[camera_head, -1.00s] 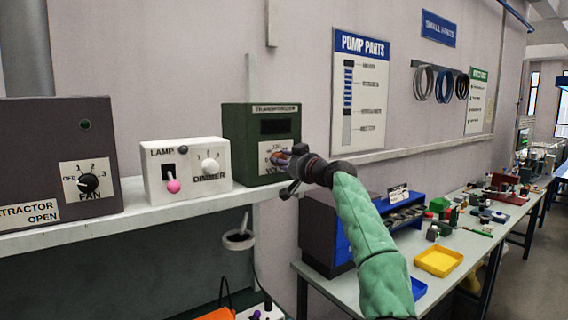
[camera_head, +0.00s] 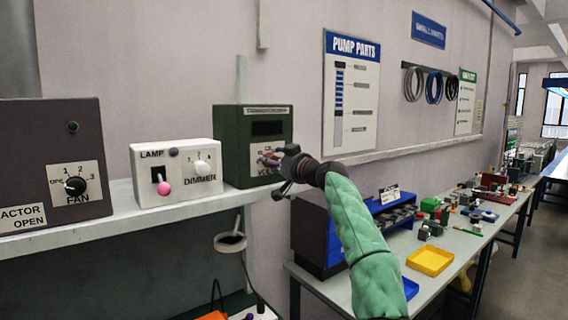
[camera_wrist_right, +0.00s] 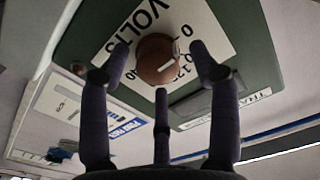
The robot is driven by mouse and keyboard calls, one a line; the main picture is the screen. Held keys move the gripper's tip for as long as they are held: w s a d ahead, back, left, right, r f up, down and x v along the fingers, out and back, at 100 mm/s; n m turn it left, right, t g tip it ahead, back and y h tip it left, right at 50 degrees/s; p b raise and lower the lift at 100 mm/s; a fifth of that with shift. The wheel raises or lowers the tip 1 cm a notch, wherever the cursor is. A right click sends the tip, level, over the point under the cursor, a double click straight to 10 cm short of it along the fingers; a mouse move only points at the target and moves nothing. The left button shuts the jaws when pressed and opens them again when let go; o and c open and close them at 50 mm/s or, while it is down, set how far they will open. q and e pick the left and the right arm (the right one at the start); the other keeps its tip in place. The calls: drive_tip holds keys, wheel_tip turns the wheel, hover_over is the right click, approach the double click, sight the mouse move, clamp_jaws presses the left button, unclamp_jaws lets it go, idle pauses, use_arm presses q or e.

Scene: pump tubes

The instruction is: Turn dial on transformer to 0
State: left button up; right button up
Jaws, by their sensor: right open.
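The green transformer (camera_head: 231,148) stands on the shelf with a dark display window and a white VOLTS plate on its front. In the right wrist view its round brown dial (camera_wrist_right: 157,60) with a light pointer mark sits on the white plate (camera_wrist_right: 122,30). Part of the plate's scale is hidden, but a 0 shows to the right of the dial. My right gripper (camera_head: 272,160) is at the transformer's front. In the right wrist view its dark fingers (camera_wrist_right: 160,75) are spread around the dial, open; I cannot tell whether they touch it. My left gripper is out of view.
To the transformer's left on the shelf (camera_head: 110,212) are the white lamp dimmer box (camera_head: 190,190) and the dark fan box (camera_head: 50,150). Below right, a workbench (camera_head: 370,285) holds a blue rack and a yellow tray (camera_head: 430,261).

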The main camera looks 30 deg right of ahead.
drive_tip(key=s, duration=1.2)
drive_tip(key=shift+d, duration=0.45)
drive_tip(key=shift+r, duration=0.25)
